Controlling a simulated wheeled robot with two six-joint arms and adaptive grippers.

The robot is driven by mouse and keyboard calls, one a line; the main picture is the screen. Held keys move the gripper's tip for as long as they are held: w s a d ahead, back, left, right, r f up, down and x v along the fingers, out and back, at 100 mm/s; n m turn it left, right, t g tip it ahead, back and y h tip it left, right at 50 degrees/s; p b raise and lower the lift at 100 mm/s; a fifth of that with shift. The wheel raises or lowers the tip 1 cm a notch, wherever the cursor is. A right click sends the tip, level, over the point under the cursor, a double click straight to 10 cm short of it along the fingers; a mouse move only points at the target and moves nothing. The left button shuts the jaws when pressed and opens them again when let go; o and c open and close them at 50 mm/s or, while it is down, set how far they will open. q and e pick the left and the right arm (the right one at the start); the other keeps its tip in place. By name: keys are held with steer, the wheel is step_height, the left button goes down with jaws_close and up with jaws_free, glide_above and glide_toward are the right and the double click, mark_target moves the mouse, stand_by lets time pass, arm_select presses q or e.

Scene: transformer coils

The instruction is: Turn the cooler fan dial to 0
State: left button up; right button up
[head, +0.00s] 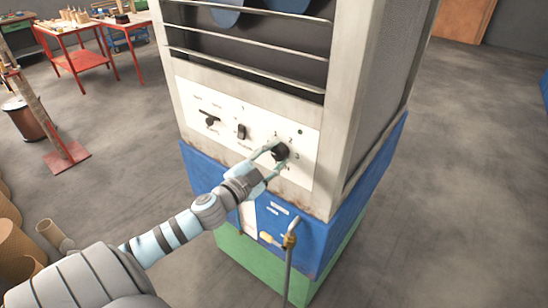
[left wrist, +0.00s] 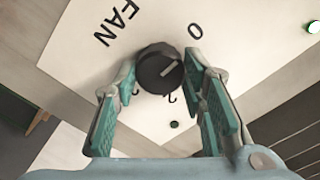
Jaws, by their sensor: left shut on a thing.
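The cooler fan dial (head: 280,152) is a black round knob on the white control panel (head: 222,137) of a tall grey unit. In the left wrist view the dial (left wrist: 158,66) shows a pale pointer line slanting to the upper right. The printed 0 (left wrist: 195,31) stands above and right of the dial, and the word FAN (left wrist: 118,24) is at the upper left. Other printed marks are partly hidden by the fingers. My left gripper (head: 272,157) has its teal fingers on either side of the dial and is shut on it. My right gripper is not in view.
A black slider (head: 210,120) and a switch (head: 241,131) sit left of the dial. Below the panel are a blue base (head: 325,240) and a brass valve fitting (head: 290,240) with a pipe. Red tables (head: 75,42) stand at the upper left.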

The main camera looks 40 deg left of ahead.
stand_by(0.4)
arm_select(q)
steer(key=o, duration=1.2)
steer(key=shift+c, duration=0.2)
steer(key=s, duration=1.2)
steer(key=shift+d, duration=0.15)
